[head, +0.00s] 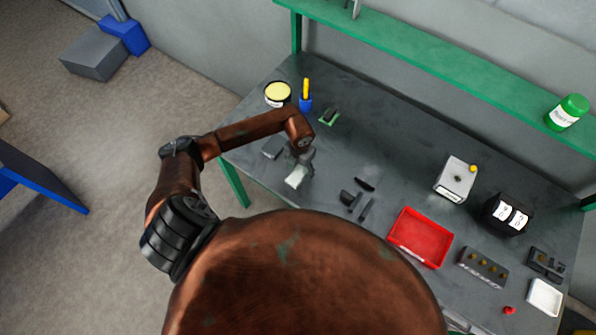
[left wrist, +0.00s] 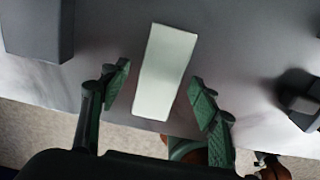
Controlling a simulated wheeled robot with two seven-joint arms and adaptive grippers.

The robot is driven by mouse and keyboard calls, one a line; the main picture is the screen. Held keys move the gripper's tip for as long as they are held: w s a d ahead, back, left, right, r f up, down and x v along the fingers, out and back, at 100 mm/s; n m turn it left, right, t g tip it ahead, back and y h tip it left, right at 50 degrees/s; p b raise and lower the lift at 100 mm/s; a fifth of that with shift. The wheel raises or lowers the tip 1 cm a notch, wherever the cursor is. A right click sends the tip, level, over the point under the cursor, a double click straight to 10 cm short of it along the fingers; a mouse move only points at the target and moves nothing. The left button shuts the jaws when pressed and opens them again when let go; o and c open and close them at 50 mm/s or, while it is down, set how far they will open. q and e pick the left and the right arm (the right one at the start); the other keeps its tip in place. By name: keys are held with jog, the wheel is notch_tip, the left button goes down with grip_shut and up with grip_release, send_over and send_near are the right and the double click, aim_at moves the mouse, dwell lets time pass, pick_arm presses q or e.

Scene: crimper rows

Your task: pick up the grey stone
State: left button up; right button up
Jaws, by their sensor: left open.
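A pale grey, flat rectangular block, which looks like the grey stone (left wrist: 165,72), lies on the dark workbench near its front left edge. It also shows in the head view (head: 296,177), just below my left gripper (head: 300,160). In the left wrist view my left gripper (left wrist: 160,78) is open, with one green-padded finger on each side of the stone and a gap to both. The stone appears to be lying free; I cannot tell the exact height of the fingers above it. My right gripper is not in view.
A darker grey block (head: 273,147) lies left of the stone. Dark tool pieces (head: 350,198) lie to its right, then a red tray (head: 420,238). A yellow-topped tin (head: 278,94) and blue holder (head: 306,104) stand behind. The bench edge is close to the stone.

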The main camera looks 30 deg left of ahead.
pick_arm(q)
jog(key=shift+f, duration=0.1)
jog(key=shift+c, duration=0.4)
grip_shut()
dwell(0.4)
jog(key=shift+r+b, duration=0.3)
jog(key=shift+r, duration=0.35)
jog(key=s+d+r+b, duration=0.3)
jog(key=s+r, duration=0.8)
jog(key=s, duration=0.2)
jog(key=shift+s+d+r, duration=0.25)
jog(key=shift+d+r, duration=0.1)
jog(key=shift+r, duration=0.05)
